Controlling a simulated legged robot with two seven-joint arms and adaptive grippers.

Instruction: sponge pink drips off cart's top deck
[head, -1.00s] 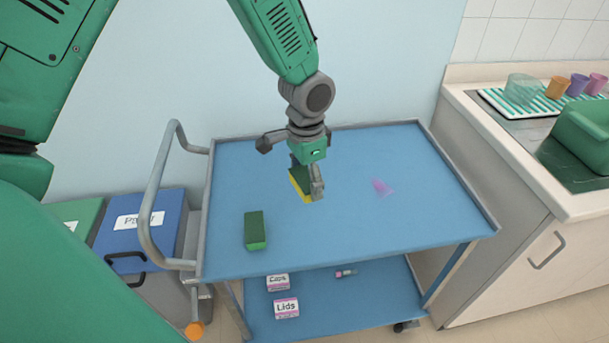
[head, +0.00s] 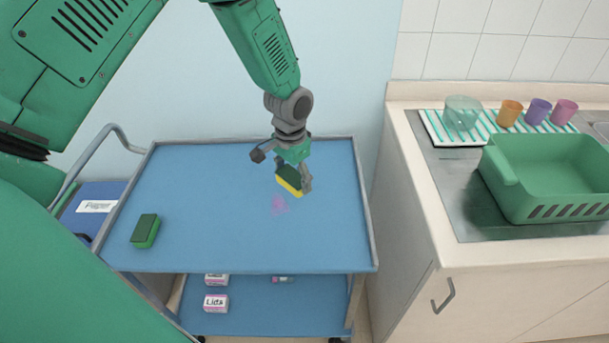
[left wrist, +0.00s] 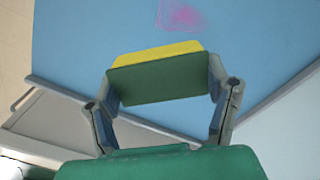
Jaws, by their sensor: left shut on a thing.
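My left gripper (head: 293,181) is shut on a sponge (head: 288,178) with a dark green top and a yellow underside. It also shows between the fingers in the left wrist view (left wrist: 160,82). The sponge is over the right part of the cart's blue top deck (head: 215,190); I cannot tell whether it touches the deck. A faint pink mark (head: 279,204) lies on the deck just in front and left of the sponge. The left wrist view shows this pink mark (left wrist: 182,16) beyond the yellow edge. My right gripper is not in view.
A green block (head: 145,230) lies on the deck's left part. The lower shelf holds a "Lids" box (head: 216,302), another box and a small tube. To the right, a counter carries a green basin (head: 550,178), a striped mat and several cups. The deck's middle is clear.

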